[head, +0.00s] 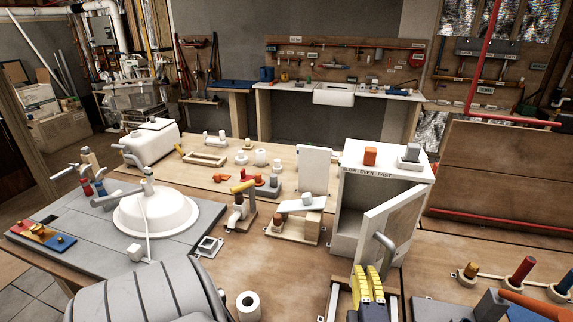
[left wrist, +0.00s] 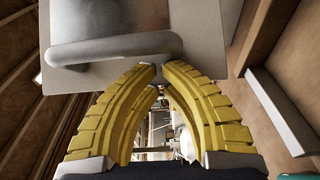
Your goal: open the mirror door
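The white cabinet (head: 346,200) stands on the bench with its door (head: 392,217) partly open, swung out toward the front right. A grey bar handle (head: 386,243) is on the door, and it shows large in the left wrist view (left wrist: 115,47). My left gripper (head: 370,270) has yellow ribbed fingers and is just below the handle. In the left wrist view the fingertips (left wrist: 158,68) nearly meet by the right end of the handle, with no object clearly held. Whether they touch the handle is unclear. My right gripper is not in view.
An orange block (head: 370,156) and a grey-white piece (head: 410,153) sit on the cabinet top. Wooden fixtures (head: 297,222) stand left of the cabinet. Pegs and a red-handled part (head: 540,304) are at the right. A white roll (head: 248,305) is at the front.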

